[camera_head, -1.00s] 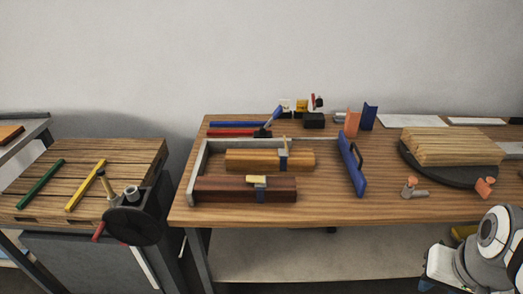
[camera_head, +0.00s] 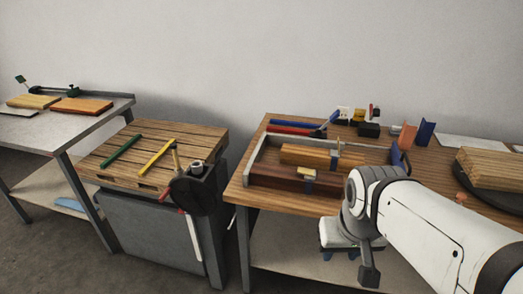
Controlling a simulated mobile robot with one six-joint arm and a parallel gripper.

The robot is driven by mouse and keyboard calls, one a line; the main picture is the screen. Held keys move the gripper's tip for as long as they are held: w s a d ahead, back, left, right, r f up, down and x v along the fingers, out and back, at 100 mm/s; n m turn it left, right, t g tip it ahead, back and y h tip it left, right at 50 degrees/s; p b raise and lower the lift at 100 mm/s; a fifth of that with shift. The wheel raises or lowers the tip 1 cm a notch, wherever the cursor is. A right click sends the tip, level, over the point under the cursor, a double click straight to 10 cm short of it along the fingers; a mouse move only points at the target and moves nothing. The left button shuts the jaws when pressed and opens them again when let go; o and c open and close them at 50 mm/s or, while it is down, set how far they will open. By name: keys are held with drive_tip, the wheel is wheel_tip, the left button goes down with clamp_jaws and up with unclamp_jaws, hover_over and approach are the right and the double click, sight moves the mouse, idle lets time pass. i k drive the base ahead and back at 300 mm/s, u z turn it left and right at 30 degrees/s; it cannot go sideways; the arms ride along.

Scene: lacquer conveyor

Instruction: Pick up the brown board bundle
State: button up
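The brown board bundle (camera_head: 275,175), dark reddish-brown with a blue strap and a yellowish block on top, lies in the front of a grey-edged frame (camera_head: 249,163) on the wooden workbench. A lighter orange-brown bundle (camera_head: 300,153) lies just behind it. My arm hides the right end of the brown bundle. My gripper (camera_head: 341,257) hangs off the bench's front edge, below and to the right of the bundle.
A stack of light boards (camera_head: 490,168) lies on a dark round plate at right. A low wooden-topped cart (camera_head: 145,160) with green and yellow bars stands left, beside a grey table (camera_head: 60,125). Blue and red bars (camera_head: 290,126) lie behind the frame.

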sight(325, 185)
drive_tip(key=u, duration=0.05)
drive_tip(key=i, duration=1)
drive_tip(key=u, duration=0.05)
